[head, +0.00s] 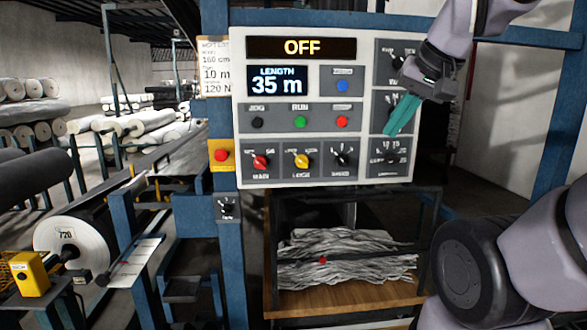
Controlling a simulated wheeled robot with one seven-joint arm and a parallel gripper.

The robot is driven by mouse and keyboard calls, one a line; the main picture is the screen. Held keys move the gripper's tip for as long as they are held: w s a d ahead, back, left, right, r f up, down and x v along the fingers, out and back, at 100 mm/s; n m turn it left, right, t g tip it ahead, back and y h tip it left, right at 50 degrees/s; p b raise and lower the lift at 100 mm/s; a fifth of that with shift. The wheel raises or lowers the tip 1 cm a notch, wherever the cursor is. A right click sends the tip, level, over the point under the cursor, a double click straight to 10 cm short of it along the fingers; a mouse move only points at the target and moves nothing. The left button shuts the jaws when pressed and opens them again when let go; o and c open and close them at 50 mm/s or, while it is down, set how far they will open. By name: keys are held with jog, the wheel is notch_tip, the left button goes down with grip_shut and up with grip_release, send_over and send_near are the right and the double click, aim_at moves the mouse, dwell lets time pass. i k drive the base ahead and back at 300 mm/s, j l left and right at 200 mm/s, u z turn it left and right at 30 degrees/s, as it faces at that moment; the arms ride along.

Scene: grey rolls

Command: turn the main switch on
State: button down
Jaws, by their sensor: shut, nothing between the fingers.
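The control panel (362,130) stands upright ahead, with a top display (302,47) reading OFF and a second display (277,82) reading LENGTH 35 m. The main switch (260,161) is a red rotary knob at the panel's lower left, labelled MAIN. Its exact pointing direction is too small to read surely. My gripper (392,132), with teal fingers, is shut and empty in front of the panel's right column, well to the right of and above the main switch. It covers part of the middle right dial. I cannot tell whether it touches the panel.
Beside the main switch are a yellow knob (301,160) and a black knob (341,159). Black, green and red buttons sit above. A red button on a yellow box (221,155) is close left. A shelf with grey scraps (345,258) is below; rolls fill the left.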

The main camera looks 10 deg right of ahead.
aim_at(259, 161)
jog(key=j+z, duration=0.35)
jog(key=k+j+z, duration=0.1)
jog(key=j+z, duration=0.25)
jog(key=k+j+z, duration=0.15)
jog(key=z, duration=0.2)
jog(key=j, duration=0.1)
